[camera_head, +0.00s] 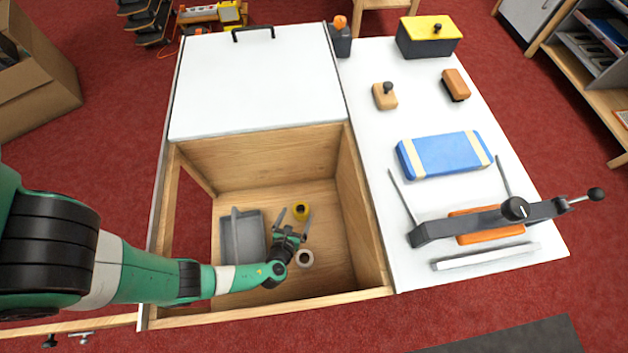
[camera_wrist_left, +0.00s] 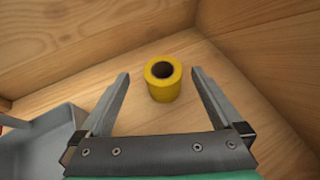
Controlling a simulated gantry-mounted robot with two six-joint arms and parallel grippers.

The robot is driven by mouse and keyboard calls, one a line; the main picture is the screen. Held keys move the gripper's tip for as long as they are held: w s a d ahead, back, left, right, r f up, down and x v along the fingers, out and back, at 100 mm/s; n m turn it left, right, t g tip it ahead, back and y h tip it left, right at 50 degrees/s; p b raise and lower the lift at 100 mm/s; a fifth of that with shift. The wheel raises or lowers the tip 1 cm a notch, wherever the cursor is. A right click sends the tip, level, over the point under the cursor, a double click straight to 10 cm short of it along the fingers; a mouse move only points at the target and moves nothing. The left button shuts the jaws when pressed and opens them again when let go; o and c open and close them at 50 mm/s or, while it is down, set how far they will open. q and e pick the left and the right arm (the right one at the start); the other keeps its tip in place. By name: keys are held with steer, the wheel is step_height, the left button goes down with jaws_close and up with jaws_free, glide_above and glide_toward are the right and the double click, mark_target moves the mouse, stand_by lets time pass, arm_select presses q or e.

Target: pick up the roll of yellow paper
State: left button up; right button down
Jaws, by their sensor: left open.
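The roll of yellow paper (camera_head: 302,211) stands upright on the floor of the open wooden compartment, near its back right part. In the left wrist view the yellow roll (camera_wrist_left: 162,79) shows its dark round hole on top and lies ahead, between the lines of the two fingers. My left gripper (camera_head: 294,217) reaches down into the compartment, just short of the roll. Its jaws (camera_wrist_left: 160,88) are open and empty. My right gripper is not in view.
Wooden walls (camera_head: 362,215) enclose the space. A white lid (camera_head: 250,85) covers the back part.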

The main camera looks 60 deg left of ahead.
mark_target(302, 206)
arm_select(q)
steer(key=shift+w+f, duration=0.15)
steer(key=shift+f, duration=0.65)
steer(key=shift+w+r, duration=0.1)
steer(key=shift+w, duration=0.15)
steer(key=shift+w+a+f+b, duration=0.1)
steer(key=shift+a+f+b, duration=0.4)
steer(key=shift+b, duration=0.2)
steer(key=shift+w+a, duration=0.3)
steer(key=shift+w, duration=0.05)
steer(key=b+x, duration=0.3)
steer(key=x, duration=0.2)
steer(key=shift+f+b, duration=0.15)
steer(key=shift+b, duration=0.2)
steer(key=shift+w+a, duration=0.1)
steer(key=shift+c, duration=0.2)
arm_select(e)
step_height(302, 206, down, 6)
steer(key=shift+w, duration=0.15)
arm_select(q)
steer(key=c, duration=1.3)
